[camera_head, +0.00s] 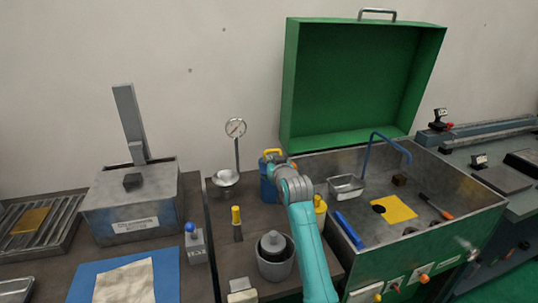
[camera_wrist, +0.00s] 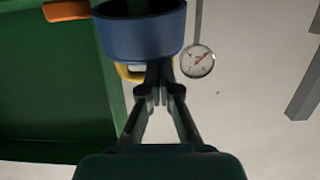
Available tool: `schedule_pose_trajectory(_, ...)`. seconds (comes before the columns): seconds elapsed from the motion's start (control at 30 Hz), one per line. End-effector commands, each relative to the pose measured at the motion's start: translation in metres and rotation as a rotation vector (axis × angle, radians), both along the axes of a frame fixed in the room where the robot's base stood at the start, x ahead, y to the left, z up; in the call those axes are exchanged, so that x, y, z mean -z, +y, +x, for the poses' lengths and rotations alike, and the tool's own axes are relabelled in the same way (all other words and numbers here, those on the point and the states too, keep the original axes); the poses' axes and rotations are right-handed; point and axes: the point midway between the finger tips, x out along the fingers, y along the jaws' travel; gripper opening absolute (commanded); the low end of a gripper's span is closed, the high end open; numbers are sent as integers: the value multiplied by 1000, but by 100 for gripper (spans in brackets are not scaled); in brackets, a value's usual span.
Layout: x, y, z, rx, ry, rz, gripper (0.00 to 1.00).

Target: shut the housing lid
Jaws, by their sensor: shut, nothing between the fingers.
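The housing lid (camera_head: 360,85) is a large green shell with a metal handle (camera_head: 377,13) on its top edge. It stands open, upright at the back of the housing (camera_head: 440,180). The lid's green side (camera_wrist: 50,90) fills the left of the wrist view. My gripper (camera_wrist: 158,72) is shut and empty, to the left of the lid in the head view, where my own wrist mostly hides it. In the wrist view a blue round container (camera_wrist: 140,35) with a yellow handle lies close by the fingertips; I cannot tell whether they touch.
Inside the housing are a metal tray (camera_head: 346,187), a blue bent tube (camera_head: 388,142), a yellow plate (camera_head: 394,209) and a screwdriver (camera_head: 437,207). A dial gauge (camera_head: 236,128) stands left of my arm. A grey box (camera_head: 130,205) is farther left.

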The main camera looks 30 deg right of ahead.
Motion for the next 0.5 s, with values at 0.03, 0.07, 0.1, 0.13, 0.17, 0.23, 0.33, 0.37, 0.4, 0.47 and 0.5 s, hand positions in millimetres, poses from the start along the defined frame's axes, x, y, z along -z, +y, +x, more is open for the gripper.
schedule_pose_trajectory(0.03,5,1,-3,0,1,0,0)
schedule_pose_trajectory(0.07,7,1,-5,0,1,0,0)
schedule_pose_trajectory(0.1,11,2,-7,0,2,1,0)
schedule_pose_trajectory(0.13,13,2,-9,0,2,1,0)
schedule_pose_trajectory(0.17,15,3,-10,0,2,1,0)
schedule_pose_trajectory(0.23,19,3,-12,0,2,1,0)
schedule_pose_trajectory(0.33,25,4,-15,0,2,1,0)
schedule_pose_trajectory(0.37,26,4,-16,0,2,1,0)
schedule_pose_trajectory(0.4,28,5,-17,0,2,1,0)
schedule_pose_trajectory(0.47,30,5,-18,0,3,1,0)
schedule_pose_trajectory(0.5,32,5,-18,0,4,1,0)
